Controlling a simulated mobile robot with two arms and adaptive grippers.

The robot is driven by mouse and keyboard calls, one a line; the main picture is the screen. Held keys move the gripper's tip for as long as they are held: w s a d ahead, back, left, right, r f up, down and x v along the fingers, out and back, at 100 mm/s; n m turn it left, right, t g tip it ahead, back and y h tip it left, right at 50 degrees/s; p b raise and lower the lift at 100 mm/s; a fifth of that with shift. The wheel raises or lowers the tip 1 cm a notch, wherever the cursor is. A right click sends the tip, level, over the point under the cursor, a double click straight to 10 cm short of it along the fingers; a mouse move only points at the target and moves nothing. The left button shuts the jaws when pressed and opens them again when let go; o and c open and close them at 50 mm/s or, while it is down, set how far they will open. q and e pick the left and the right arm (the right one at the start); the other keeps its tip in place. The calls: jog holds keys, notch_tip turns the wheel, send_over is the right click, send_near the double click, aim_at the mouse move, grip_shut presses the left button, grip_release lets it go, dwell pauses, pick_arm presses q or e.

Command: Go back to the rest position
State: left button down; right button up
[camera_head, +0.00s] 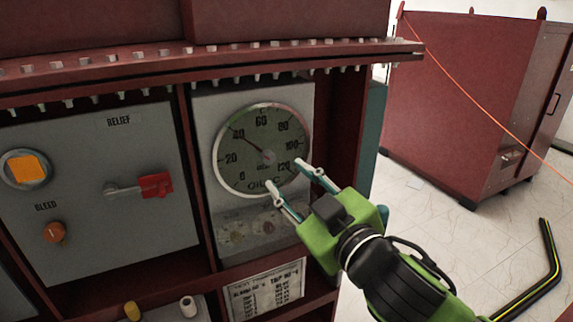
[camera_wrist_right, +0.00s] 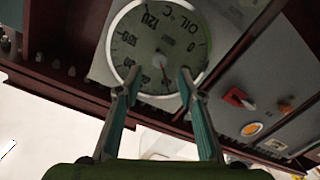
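My right gripper (camera_head: 286,180) is open, its two fingers apart with nothing between them. It is in front of the lower right part of the round oil temperature gauge (camera_head: 252,142). In the right wrist view the gauge (camera_wrist_right: 157,45) appears upside down beyond the fingertips (camera_wrist_right: 158,80). I cannot tell whether the fingertips touch the gauge face. My left gripper is not in view.
Left of the gauge, a grey panel (camera_head: 75,220) carries a red-handled relief lever (camera_head: 150,186), an orange bleed knob (camera_head: 54,232) and an orange square button (camera_head: 26,168). A red cabinet (camera_head: 460,90) stands behind at right. Pale floor (camera_head: 420,220) lies open between, with a black-yellow strip (camera_head: 540,275).

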jog(key=s+d+f+m+g+h, duration=0.2)
jog(key=d+f, duration=0.1)
jog(key=f, duration=0.5)
jog(key=s+d+f+m+g+h, duration=0.1)
jog(key=s+d+f+m+g, duration=0.15)
jog(key=f, duration=0.65)
jog(key=s+d+f+m+g+h, duration=0.1)
jog(key=s+d+f+h, duration=0.15)
jog(key=f, duration=0.55)
jog(key=s+d+f+m+g+h, duration=0.1)
jog(key=s+d+f+g, duration=0.35)
jog(key=s+f, duration=0.45)
jog(key=s+d+f+m+g+h, duration=0.1)
jog(key=s+d+f+m+g, duration=0.15)
jog(key=s+d+f, duration=0.5)
jog(key=s+a+f+n+g+b, duration=0.1)
jog(key=s+a+f, duration=0.1)
jog(key=f, duration=1.2)
jog(key=s+a+f+g+b, duration=0.1)
jog(key=s+f, duration=0.2)
jog(key=f, duration=1.1)
jog(key=s+d+f+b, duration=0.2)
jog(key=s+d+f, duration=0.1)
jog(key=s+f, duration=1.4)
jog(key=shift+f+g, duration=0.35)
jog(key=shift+f, duration=0.45)
